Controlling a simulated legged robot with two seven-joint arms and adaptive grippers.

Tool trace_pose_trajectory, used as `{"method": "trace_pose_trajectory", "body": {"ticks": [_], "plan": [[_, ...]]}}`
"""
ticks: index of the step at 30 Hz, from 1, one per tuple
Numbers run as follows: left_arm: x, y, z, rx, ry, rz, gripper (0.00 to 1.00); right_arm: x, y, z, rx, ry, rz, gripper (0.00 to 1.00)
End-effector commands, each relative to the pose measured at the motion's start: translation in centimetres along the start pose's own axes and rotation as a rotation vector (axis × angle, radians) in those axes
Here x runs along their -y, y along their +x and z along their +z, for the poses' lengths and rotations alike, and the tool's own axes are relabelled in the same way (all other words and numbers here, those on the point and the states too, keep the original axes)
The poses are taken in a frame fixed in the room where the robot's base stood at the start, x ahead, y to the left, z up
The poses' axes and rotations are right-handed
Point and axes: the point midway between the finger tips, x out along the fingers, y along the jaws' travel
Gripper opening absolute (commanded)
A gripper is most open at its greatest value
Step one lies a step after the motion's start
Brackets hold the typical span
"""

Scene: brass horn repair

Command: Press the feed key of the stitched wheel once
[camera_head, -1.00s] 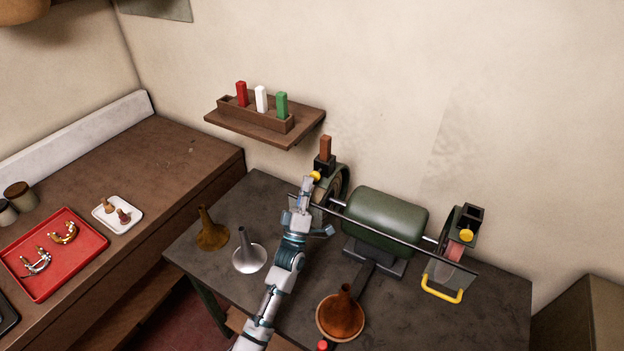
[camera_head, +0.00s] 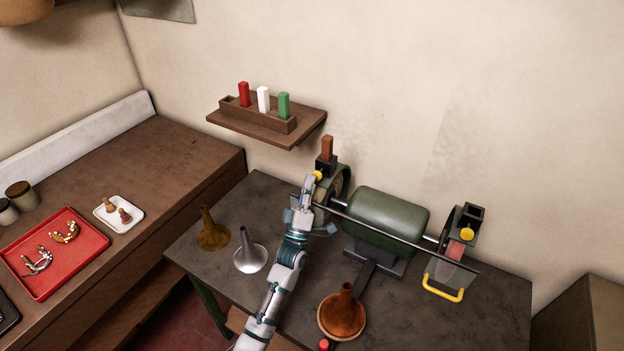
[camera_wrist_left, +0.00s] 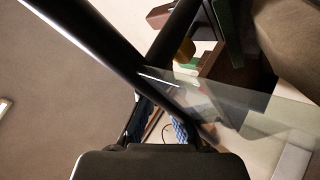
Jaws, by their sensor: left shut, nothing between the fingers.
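The polishing machine has a green motor (camera_head: 385,219) with a wheel at each end. The left wheel (camera_head: 334,187) is partly hidden by its guard and my arm; its stitching cannot be made out. Above it a black holder (camera_head: 326,166) carries a brown bar (camera_head: 327,147). A yellow key (camera_head: 317,175) sits on the holder's front; a yellow part also shows in the left wrist view (camera_wrist_left: 185,50). My left gripper (camera_head: 308,181) is shut and empty, its tip just below the yellow key. I cannot tell whether they touch. My right gripper is out of view.
A long dark rod (camera_head: 400,235) runs in front of the motor. The right wheel (camera_head: 455,249) has its own yellow key (camera_head: 467,234) and yellow handle (camera_head: 442,293). Several funnel-like horn bells, including a silver one (camera_head: 250,256), stand on the bench. A shelf (camera_head: 222,118) holds coloured bars.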

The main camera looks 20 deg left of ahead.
Motion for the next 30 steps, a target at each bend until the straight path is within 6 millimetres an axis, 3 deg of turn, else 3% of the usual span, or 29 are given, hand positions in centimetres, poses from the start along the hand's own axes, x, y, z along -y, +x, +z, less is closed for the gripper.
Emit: {"method": "trace_pose_trajectory", "body": {"ticks": [23, 30], "plan": [[0.2, -1.8, 0.6, 0.017, -0.004, -0.017, 0.0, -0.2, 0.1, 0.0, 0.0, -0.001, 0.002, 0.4], [-0.9, -3.0, -0.6, 0.015, -0.003, -0.016, 0.0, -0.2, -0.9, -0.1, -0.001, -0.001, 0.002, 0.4]]}}
